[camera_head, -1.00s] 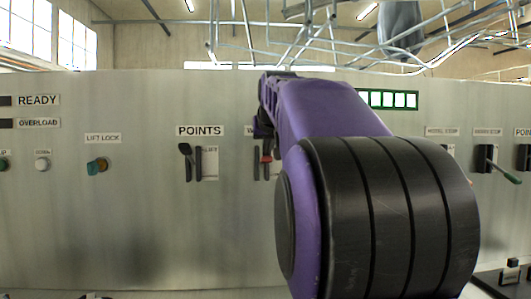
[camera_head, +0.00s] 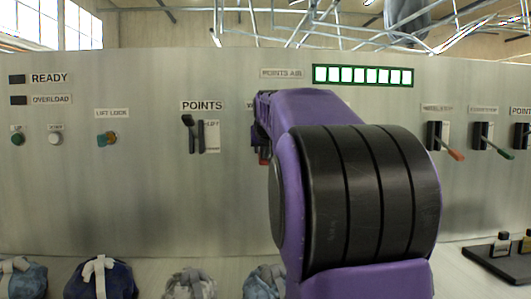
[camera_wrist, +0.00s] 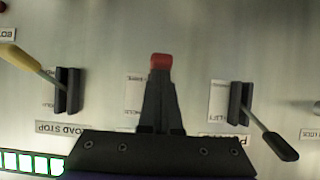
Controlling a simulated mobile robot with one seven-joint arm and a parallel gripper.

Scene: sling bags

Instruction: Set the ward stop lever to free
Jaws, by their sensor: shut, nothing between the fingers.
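The lever with the red knob (camera_wrist: 160,61) is in the middle of the wrist view, between the yellow-handled and black-handled levers.
In the wrist view, the yellow road stop lever (camera_wrist: 24,62) stands left and the black points lever (camera_wrist: 272,138) right, both clear of my fingers. More levers (camera_head: 490,145) are at the panel's right. Several bags (camera_head: 101,279) lie below, and a black tray (camera_head: 490,262) is at lower right.

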